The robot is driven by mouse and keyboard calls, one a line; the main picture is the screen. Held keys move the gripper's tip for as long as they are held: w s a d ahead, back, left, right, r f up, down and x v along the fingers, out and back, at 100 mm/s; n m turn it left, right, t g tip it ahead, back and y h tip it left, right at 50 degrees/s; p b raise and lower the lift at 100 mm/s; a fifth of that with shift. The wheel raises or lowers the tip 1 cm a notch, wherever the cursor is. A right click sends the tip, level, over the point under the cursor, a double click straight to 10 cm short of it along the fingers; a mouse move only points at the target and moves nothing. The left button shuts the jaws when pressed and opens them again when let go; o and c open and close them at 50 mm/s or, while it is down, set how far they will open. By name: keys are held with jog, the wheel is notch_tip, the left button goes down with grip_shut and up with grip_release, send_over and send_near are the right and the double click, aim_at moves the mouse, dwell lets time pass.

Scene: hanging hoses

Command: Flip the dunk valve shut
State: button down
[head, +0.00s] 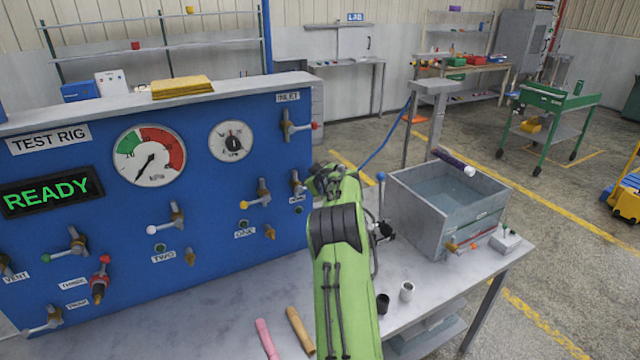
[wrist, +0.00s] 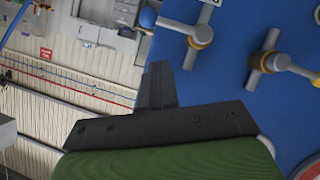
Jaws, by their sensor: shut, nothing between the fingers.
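The blue-tipped valve in the wrist view (wrist: 200,38) appears to be the dunk valve. Its lever lies across the pipe stub and ends in a blue knob (wrist: 148,18) toward the left. In the head view the same valve (head: 297,183) seems to be the one at the right of the blue panel, above a small label I cannot read surely. My arm hides its lever tip there. My gripper (wrist: 158,70) is shut and empty, apart from the valve, just below the blue knob in the wrist picture. The fingertips are hidden behind my arm in the head view.
The yellow-tipped valve ONE (head: 262,192) is left of it, and the red-tipped INLET valve (head: 290,126) above. A grey water tank (head: 415,215) stands right of my arm on the bench (head: 455,280). Pink (head: 265,338) and tan (head: 300,330) handles lie in front.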

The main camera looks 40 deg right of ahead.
jog(key=b+v, duration=0.2)
jog(key=v, duration=0.7)
jog(key=shift+f, duration=0.25)
jog(key=shift+s+a+r, duration=0.1)
jog(key=shift+s, duration=0.1)
